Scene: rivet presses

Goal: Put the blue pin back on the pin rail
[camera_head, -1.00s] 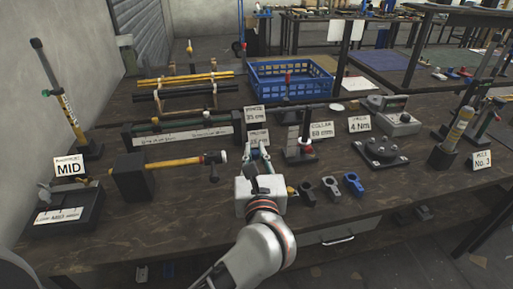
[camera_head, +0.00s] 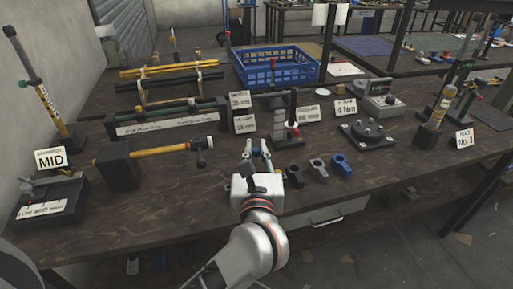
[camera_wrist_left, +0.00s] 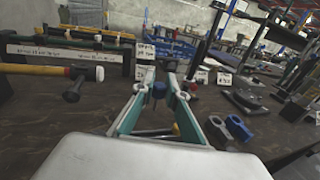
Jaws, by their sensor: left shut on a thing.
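My left gripper (camera_head: 257,150) is over the front middle of the bench, and it also shows in the left wrist view (camera_wrist_left: 160,75). Its fingers are shut on a small dark blue piece, which looks like the blue pin (camera_wrist_left: 159,90). The fingers hide most of the piece, and its lower end is unclear. I cannot tell for sure which fixture is the pin rail. A long low rail (camera_head: 165,127) with a white label lies behind the hammer, but its lettering is unreadable. My right gripper is not in view.
Grey (camera_head: 318,168) and blue (camera_head: 342,166) clamp-like parts lie right of the gripper. A yellow-handled hammer (camera_head: 160,150) rests on a black block to the left. An upright column (camera_head: 292,120) and sign cards stand behind. A blue crate (camera_head: 275,68) is further back.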

